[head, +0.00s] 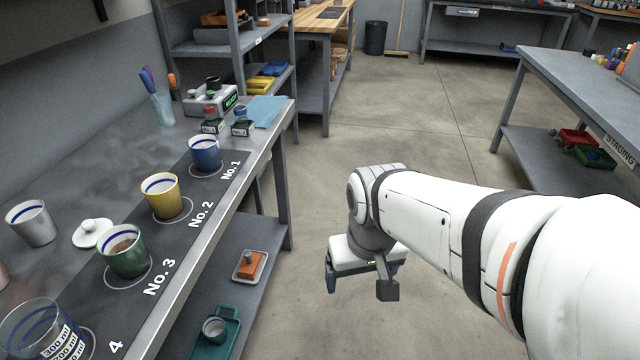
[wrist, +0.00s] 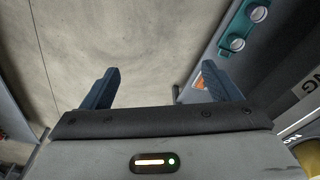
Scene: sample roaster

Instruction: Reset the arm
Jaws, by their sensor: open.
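My gripper (head: 360,279) hangs over the open floor at the end of my white arm, to the right of the left bench. In the wrist view my gripper (wrist: 158,88) shows its two blue-grey fingers spread wide, with bare concrete floor between them. It is open and empty and touches nothing that I can see. In the head view part of the gripper is hidden behind its own wrist.
On the left bench, a blue cup (head: 205,153), a yellow cup (head: 162,196), a green cup (head: 124,250) and a clear beaker (head: 42,330) stand by numbered marks. A teal tray (head: 228,338) lies on the lower shelf. The staging bench (head: 570,85) stands right; floor between is clear.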

